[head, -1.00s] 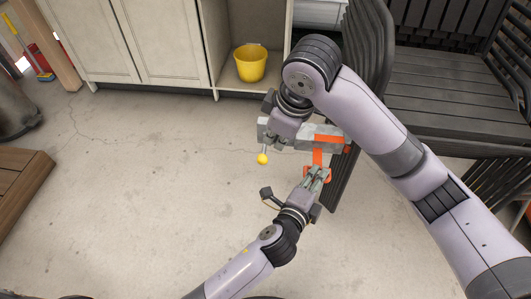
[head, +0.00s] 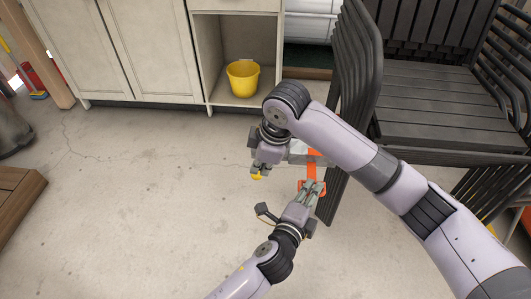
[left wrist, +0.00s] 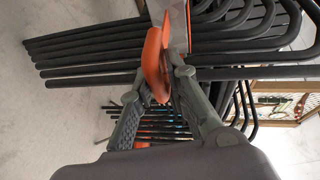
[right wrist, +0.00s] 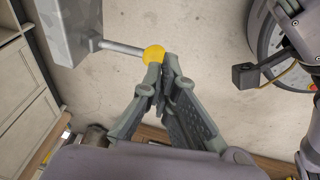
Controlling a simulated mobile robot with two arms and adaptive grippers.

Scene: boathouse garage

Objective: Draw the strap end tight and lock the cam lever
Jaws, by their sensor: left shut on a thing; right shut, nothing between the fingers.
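The orange strap (head: 312,166) hangs from the grey cam block (head: 298,150). My left gripper (head: 313,188) is shut on the orange strap end, which shows between its fingers in the left wrist view (left wrist: 154,62). The cam lever, a grey rod (right wrist: 120,47) with a yellow ball knob (right wrist: 154,54), sticks out from the block in the right wrist view. My right gripper (right wrist: 162,78) is shut and empty with its fingertips at the knob; I cannot tell whether they touch. In the head view my right gripper (head: 261,171) and arm hide most of the block and lever.
Stacked dark slatted chairs (head: 430,100) stand at the right, close behind the strap. A cabinet (head: 140,50) stands at the back, with a yellow bucket (head: 243,79) in its open bay. A wooden platform (head: 18,185) is at the left. The floor between is clear.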

